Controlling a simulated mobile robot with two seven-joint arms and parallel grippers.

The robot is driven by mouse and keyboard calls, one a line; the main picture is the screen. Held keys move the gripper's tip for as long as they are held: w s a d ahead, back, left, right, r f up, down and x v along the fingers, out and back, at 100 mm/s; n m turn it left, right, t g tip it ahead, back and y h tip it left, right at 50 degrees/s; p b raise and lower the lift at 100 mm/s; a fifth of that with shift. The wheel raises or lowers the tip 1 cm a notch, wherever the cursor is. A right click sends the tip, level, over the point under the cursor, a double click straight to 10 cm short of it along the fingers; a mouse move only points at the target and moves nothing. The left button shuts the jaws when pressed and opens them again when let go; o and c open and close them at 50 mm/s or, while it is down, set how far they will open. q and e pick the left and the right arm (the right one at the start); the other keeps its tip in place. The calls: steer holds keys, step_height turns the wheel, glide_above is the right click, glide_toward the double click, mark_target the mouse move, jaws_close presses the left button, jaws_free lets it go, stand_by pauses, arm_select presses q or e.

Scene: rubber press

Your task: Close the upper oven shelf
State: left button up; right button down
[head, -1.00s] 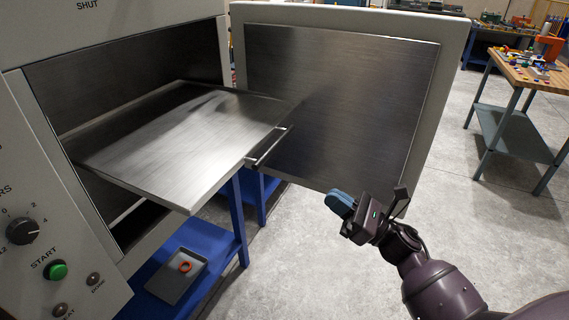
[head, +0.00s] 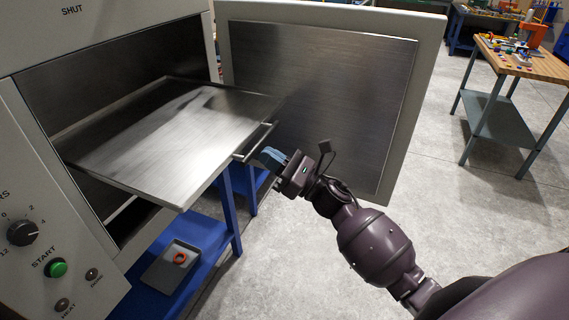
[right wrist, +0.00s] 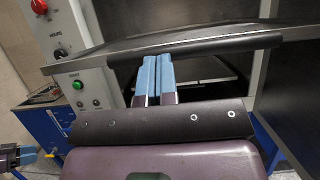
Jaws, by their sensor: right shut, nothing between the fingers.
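The upper oven shelf (head: 165,140) is a flat metal tray, pulled well out of the open oven (head: 110,75). Its bar handle (head: 258,141) is on the front edge. My right gripper (head: 268,156) is shut and empty, with its blue fingertips close to the handle's near end. In the right wrist view the shut fingers (right wrist: 155,75) point at the shelf's front edge and the dark handle bar (right wrist: 215,46); I cannot tell whether they touch. My left gripper is not in the head view; a blue-tipped part at the lower left of the right wrist view may belong to it.
The oven door (head: 320,90) stands wide open to the right of the shelf. A control panel with a green start button (head: 56,268) is at the left. Below is a blue stand (head: 205,240) with a grey tray (head: 150,270) holding an orange ring. A wooden-topped table (head: 520,60) stands far right.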

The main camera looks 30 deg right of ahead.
mark_target(152, 126)
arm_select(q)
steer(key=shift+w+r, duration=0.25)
arm_select(e)
steer(key=shift+w+a, duration=0.2)
steer(key=shift+w, duration=0.05)
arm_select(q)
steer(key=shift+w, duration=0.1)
